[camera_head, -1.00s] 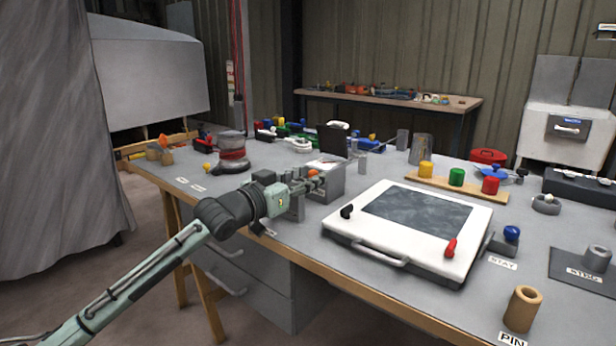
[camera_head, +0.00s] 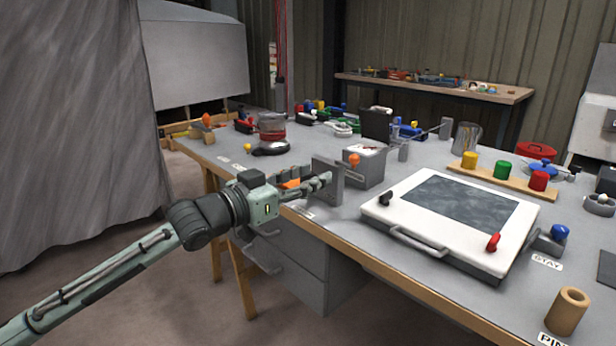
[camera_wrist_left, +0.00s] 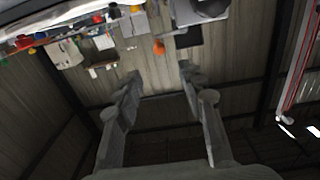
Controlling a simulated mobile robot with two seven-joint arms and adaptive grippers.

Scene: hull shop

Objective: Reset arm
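My left arm comes in from the left over the front edge of the workbench. Its left gripper (camera_head: 322,183) points right, in front of a grey upright plate (camera_head: 327,172) and a grey box with an orange knob (camera_head: 354,160). In the left wrist view the two fingers (camera_wrist_left: 160,72) stand apart with nothing between them. The orange knob (camera_wrist_left: 158,46) shows beyond the fingertips. Contact with the grey plate cannot be told. My right gripper is not in view.
A white-framed panel (camera_head: 405,228) with black and red knobs lies right of the gripper. A tan cylinder (camera_head: 566,312) stands near the front right. Red, green and yellow cylinders stand on a wooden strip (camera_head: 510,187). A grey curtain (camera_head: 75,130) hangs at left; floor is clear beside the bench.

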